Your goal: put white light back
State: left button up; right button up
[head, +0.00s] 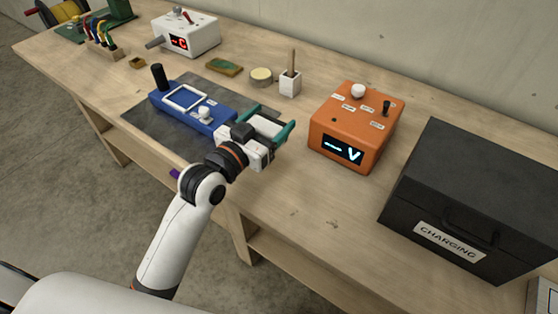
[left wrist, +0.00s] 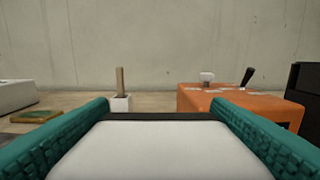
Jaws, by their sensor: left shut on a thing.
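My left gripper (head: 268,123) reaches over the bench between the blue device and the orange box. Its teal fingers are shut on a white block-like thing (head: 264,127), which looks like the white light. In the left wrist view the white light (left wrist: 155,152) fills the space between the two fingers (left wrist: 160,135), with a dark strip along its far edge. It is held above the bench top; how high is hard to tell. My right gripper is in neither view.
A blue device (head: 222,121) lies on a dark mat (head: 150,119). An orange box (head: 336,133) with a lit display stands right of the gripper, and a black charging case (head: 465,180) beyond it. A white cup with a stick (head: 290,84) stands behind. The bench front (head: 300,215) is clear.

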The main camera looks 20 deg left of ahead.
aim_at(267, 132)
pick_arm(q)
jog(key=f, duration=0.3)
jog(key=shift+a, duration=0.2)
notch_tip(267, 132, down, 4)
jog(key=shift+d+r, duration=0.1)
jog(key=shift+d, duration=0.05)
jog(key=shift+f, duration=0.25)
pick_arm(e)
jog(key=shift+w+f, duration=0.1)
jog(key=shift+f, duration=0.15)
pick_arm(q)
jog(key=shift+f+b, duration=0.15)
jog(key=shift+b, duration=0.15)
jog(key=o, duration=1)
jog(key=shift+o, duration=0.2)
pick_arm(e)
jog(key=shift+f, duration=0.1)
